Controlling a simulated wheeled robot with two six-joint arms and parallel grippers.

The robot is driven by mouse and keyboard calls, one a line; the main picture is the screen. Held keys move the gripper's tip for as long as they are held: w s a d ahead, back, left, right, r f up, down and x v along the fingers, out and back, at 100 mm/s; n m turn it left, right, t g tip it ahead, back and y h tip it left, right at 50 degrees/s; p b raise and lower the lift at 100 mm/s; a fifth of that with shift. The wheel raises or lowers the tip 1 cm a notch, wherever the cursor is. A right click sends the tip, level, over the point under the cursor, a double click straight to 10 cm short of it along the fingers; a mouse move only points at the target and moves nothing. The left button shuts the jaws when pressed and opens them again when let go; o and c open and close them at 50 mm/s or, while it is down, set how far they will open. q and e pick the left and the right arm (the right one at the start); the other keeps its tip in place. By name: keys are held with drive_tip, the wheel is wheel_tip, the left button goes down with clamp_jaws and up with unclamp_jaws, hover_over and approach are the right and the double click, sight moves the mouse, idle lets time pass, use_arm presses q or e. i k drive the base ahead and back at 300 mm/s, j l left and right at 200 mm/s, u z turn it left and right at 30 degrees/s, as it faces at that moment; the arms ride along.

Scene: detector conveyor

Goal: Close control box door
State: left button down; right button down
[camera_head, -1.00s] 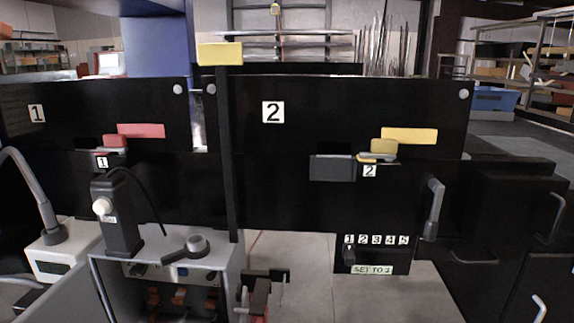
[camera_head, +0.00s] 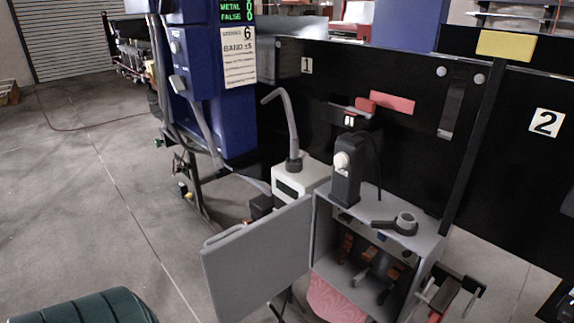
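The grey control box (camera_head: 424,262) stands open at the lower middle right, with its lower part cut off by the picture edge. Its interior shows brown and dark components. Its grey door (camera_head: 257,262) is hinged at the box's left front edge and swung wide open to the left. A small handle or edge piece (camera_head: 226,233) shows near the door's upper left edge. Neither of my grippers is in view.
A black device (camera_head: 346,180) and a grey lever (camera_head: 398,224) sit on the box top. A clamp-like fixture (camera_head: 452,296) is right of the box. Black panels (camera_head: 400,135) stand behind. A dark green ribbed object (camera_head: 85,308) lies lower left. Floor (camera_head: 80,210) is open at left.

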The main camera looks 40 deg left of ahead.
sight(245, 270)
drive_tip(key=j+z, duration=0.1)
drive_tip(key=j, duration=0.35)
drive_tip(key=j+z, duration=0.1)
drive_tip(key=j, duration=0.35)
drive_tip(key=k+j+z, duration=0.1)
drive_tip(key=j, duration=0.3)
drive_tip(key=k+j, duration=0.1)
drive_tip(key=j, duration=0.35)
drive_tip(key=k+j+z, duration=0.15)
drive_tip(key=j, duration=0.3)
drive_tip(key=j+z, duration=0.1)
drive_tip(key=j, duration=0.35)
drive_tip(key=k+j+z, duration=0.1)
drive_tip(key=j, duration=0.3)
